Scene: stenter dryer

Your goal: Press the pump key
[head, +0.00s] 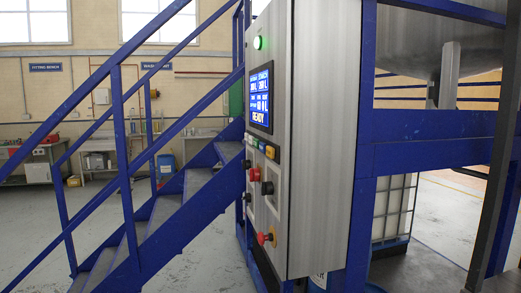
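A grey steel control cabinet (320,150) stands in the middle of the view, its control face turned to the left and seen at a steep angle. A lit blue screen (260,100) on it reads READY at the bottom. Below the screen are several small keys and buttons, including a yellow one (270,152), a red one (254,174) and black knobs (267,188). A red emergency stop button (266,239) sits lower down. I cannot tell which one is the pump key, as labels are too small. Neither of my grippers is in view.
A blue staircase with railings (117,120) rises in front of the panel's left side. A blue steel frame (430,130) and a large tank (415,45) stand to the right. A bench (40,160) is at the back left. Grey floor (215,255) is open at the lower middle.

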